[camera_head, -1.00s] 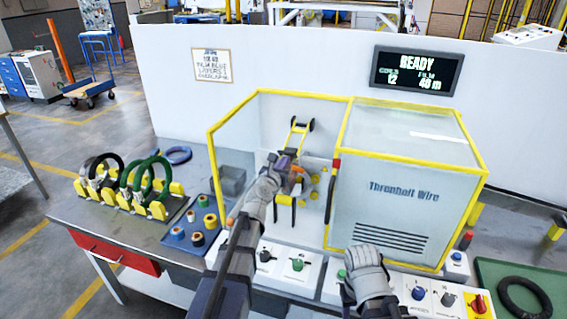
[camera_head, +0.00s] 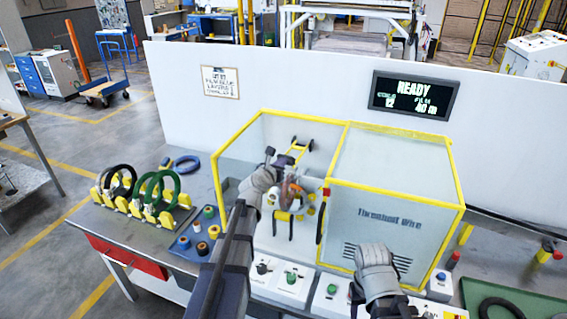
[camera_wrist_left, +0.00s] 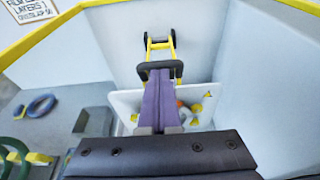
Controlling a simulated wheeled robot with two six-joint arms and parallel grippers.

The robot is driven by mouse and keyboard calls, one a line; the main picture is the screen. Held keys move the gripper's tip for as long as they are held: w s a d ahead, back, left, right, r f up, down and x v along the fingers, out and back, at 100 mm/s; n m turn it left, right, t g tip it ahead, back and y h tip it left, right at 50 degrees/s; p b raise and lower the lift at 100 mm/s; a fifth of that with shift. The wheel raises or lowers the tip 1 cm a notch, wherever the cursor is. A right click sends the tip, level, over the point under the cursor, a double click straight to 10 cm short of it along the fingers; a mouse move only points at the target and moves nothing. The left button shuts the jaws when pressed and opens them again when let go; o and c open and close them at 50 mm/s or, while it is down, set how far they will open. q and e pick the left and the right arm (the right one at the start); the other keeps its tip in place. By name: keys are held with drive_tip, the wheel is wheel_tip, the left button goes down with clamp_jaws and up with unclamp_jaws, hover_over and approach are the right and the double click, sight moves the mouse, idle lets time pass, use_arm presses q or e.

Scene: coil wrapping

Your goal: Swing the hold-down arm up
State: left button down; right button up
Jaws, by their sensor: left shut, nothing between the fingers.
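The hold-down arm (camera_head: 298,151) is a yellow bar frame with black ends, inside the yellow-edged enclosure, at its back. It also shows in the left wrist view (camera_wrist_left: 159,43), with a black bar (camera_wrist_left: 145,70) at its near end. My left gripper (camera_head: 285,162) reaches into the enclosure from the front left. Its purple fingers (camera_wrist_left: 159,85) are shut with nothing between them. Their tips overlap the black bar in the wrist view; I cannot tell whether they touch. My right gripper (camera_head: 377,262) is in front of the clear cover, its fingers hidden.
The clear cover (camera_head: 390,190) marked Threnholt Wire closes the enclosure's right side. Button boxes (camera_head: 290,281) stand along the front. Left are a rack of coils (camera_head: 143,197) and a blue tray of rolls (camera_head: 190,252). A display (camera_head: 415,95) reads READY.

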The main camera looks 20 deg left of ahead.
use_arm(q)
drive_tip(key=w+r+p, duration=1.2)
drive_tip(key=r+p, duration=0.2)
drive_tip(key=r, duration=0.1)
drive_tip(key=shift+w+d+r, duration=0.3)
drive_tip(key=shift+w+r, duration=0.05)
drive_tip(key=shift+r, duration=0.05)
idle(0.3)
